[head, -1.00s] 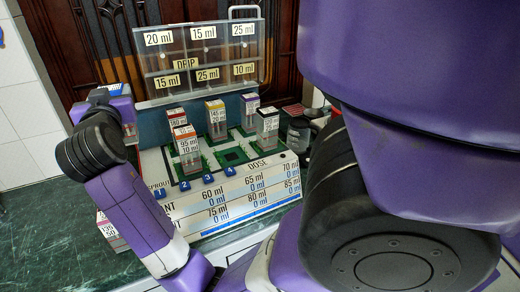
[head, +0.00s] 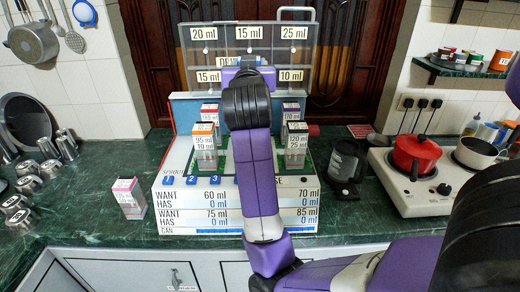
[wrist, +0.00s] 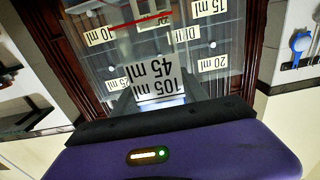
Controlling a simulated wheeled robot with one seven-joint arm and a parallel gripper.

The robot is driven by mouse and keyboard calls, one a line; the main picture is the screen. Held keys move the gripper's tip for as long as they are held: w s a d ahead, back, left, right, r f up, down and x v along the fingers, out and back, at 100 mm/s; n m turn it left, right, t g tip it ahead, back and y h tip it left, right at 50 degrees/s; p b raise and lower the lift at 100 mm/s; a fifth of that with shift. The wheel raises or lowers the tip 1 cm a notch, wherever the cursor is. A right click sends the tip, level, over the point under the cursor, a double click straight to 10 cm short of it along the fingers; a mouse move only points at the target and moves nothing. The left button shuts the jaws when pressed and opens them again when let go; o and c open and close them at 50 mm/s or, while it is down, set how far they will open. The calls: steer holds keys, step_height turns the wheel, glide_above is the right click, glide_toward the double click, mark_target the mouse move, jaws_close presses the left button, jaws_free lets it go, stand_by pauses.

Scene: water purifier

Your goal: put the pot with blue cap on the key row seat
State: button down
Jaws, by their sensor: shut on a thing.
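My gripper (wrist: 160,96) is shut on a clear pot (wrist: 158,82), upside down in the wrist view, labelled 105 ml and 45 ml. A pale blue-white band shows at its cap end. In the head view my wrist hides the fingers and the pot, before the upright clear panel (head: 247,45). The machine's blue keys 1 (head: 168,181), 2 (head: 191,180) and 3 (head: 215,180) line its front left. My arm hides the middle of the green board.
Two more pots stand in the back row, at left (head: 210,111) and right (head: 290,109). A pink-capped pot (head: 129,199) stands on the counter left of the machine. A dark jug (head: 345,165) and a stove with a red pot (head: 415,155) are at the right.

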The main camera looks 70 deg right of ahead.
step_height(320, 180, down, 19)
steer(key=shift+r+b, duration=0.2)
steer(key=shift+b, duration=0.15)
steer(key=shift+f, duration=0.2)
steer(key=c, duration=0.6)
jaws_free()
steer(key=shift+r, duration=0.2)
steer(key=shift+b+v, duration=1.5)
steer(key=shift+v, duration=4.5)
